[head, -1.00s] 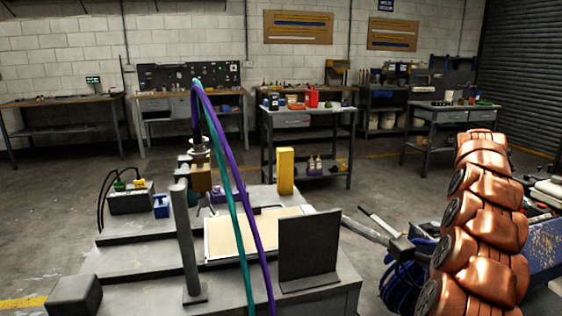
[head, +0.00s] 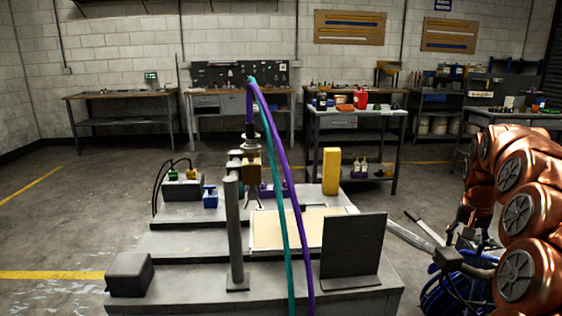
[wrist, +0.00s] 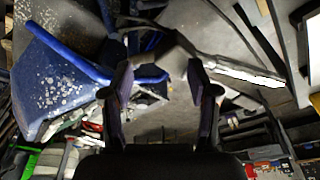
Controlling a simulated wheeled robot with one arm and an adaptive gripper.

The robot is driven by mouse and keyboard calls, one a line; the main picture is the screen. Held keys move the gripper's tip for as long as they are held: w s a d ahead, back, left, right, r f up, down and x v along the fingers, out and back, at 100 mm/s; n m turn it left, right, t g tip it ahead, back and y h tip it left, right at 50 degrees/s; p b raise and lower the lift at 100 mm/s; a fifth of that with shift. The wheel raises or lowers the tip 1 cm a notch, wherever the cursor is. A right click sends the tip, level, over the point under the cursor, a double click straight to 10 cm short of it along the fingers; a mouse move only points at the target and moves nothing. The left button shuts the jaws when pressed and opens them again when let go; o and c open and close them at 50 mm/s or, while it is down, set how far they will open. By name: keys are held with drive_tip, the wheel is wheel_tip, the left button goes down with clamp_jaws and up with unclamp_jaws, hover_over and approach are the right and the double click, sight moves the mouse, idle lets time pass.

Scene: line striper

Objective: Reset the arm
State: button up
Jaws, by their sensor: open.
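My copper-coloured arm (head: 515,195) stands at the right edge of the head view, bent over at the top, with a thinner part hanging down on its left side. In the wrist view my gripper (wrist: 160,88) is open, with two dark fingers apart and nothing between them. Beyond the fingers are grey floor and a blue, paint-spattered surface (wrist: 62,85) with a blue bar. The gripper's fingertips are hard to make out in the head view.
A grey stepped machine (head: 180,292) with teal and purple hoses (head: 268,140) fills the middle front. A black upright plate (head: 352,245) stands on its right. A coiled blue hose (head: 445,298) lies beside my arm. Benches (head: 355,113) line the back wall. Floor at left is clear.

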drive_tip(key=s+a+f+n+g+y, duration=0.1)
drive_tip(key=s+a+n, duration=0.2)
drive_tip(key=s+a, duration=0.55)
drive_tip(key=s+a+f+n+g, duration=0.1)
drive_tip(key=s+a+n, duration=0.1)
drive_tip(key=s+a, duration=0.65)
drive_tip(key=s+a+f+n+g, duration=0.1)
drive_tip(key=s+a+f, duration=0.25)
drive_tip(key=s, duration=0.35)
drive_tip(key=s+a+f+n+g, duration=0.15)
drive_tip(key=s+a, duration=0.25)
drive_tip(key=s, duration=0.4)
drive_tip(key=s+a+f, duration=0.3)
drive_tip(key=s+a, duration=0.1)
drive_tip(key=s, duration=0.3)
drive_tip(key=s+p+v, duration=0.3)
drive_tip(key=p+v, duration=1.1)
drive_tip(key=v, duration=0.2)
drive_tip(key=shift+d+r+t+y+p, duration=0.3)
drive_tip(key=shift+d+r+t+p, duration=0.05)
drive_tip(key=shift+d, duration=0.25)
drive_tip(key=shift+w, duration=0.1)
